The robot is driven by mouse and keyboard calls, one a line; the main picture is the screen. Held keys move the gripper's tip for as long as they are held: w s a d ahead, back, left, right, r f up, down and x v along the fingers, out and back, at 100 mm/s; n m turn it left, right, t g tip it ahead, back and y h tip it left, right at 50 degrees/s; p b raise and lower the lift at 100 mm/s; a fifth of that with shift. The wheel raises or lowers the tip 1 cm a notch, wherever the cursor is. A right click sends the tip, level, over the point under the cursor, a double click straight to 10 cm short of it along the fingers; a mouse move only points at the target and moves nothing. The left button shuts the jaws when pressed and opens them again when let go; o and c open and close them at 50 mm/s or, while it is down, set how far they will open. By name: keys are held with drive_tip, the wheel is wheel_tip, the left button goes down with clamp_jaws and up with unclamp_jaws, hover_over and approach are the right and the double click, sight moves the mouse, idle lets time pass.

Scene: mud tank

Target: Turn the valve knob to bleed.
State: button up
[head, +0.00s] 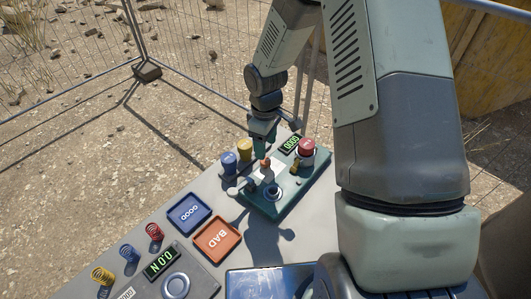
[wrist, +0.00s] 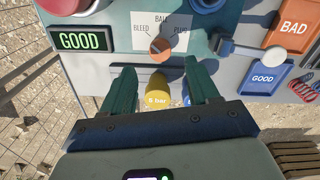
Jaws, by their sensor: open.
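The valve knob (wrist: 160,49) is a small orange knob on the teal panel, in front of a white label plate (wrist: 172,22) that reads BLEED at left and PLUG at right. I cannot tell which way the knob points. It also shows in the head view (head: 265,163). My gripper (wrist: 158,68) is open, its two green fingers spread either side of the knob's line, with the tips just short of it in the picture. I cannot tell whether they touch anything. In the head view my gripper (head: 263,140) hangs over the panel's back edge, beside the knob.
A yellow "5 bar" cylinder (wrist: 157,92) shows between the fingers, with a blue cylinder (head: 229,161) beside it. Blue (head: 189,214) and orange (head: 217,240) trays and several coil springs lie left.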

wheel_tip(320, 180, up, 5)
idle(0.6)
wheel_tip(320, 180, up, 10)
drive_tip(key=f+m+t, duration=0.1)
drive_tip(key=m, duration=0.1)
hover_over(266, 160)
drive_tip(key=s+d, duration=0.2)
drive_tip(key=s+d+r+m+t+h, duration=0.1)
drive_tip(key=s+r+m, duration=0.15)
drive_tip(key=r, duration=0.25)
drive_tip(key=s+d+r+m+t, duration=0.1)
drive_tip(key=s+r, duration=0.3)
drive_tip(key=r, duration=0.2)
drive_tip(key=s+d+r+m+t, duration=0.1)
drive_tip(key=s+r+m, duration=0.2)
drive_tip(key=s, duration=0.5)
drive_tip(key=s+d+r+m+t+y, duration=0.1)
drive_tip(key=s+r+m, duration=0.2)
drive_tip(key=s+r, duration=0.2)
drive_tip(key=s, duration=0.3)
drive_tip(key=shift+r+t, duration=0.25)
drive_tip(key=shift+t, duration=0.05)
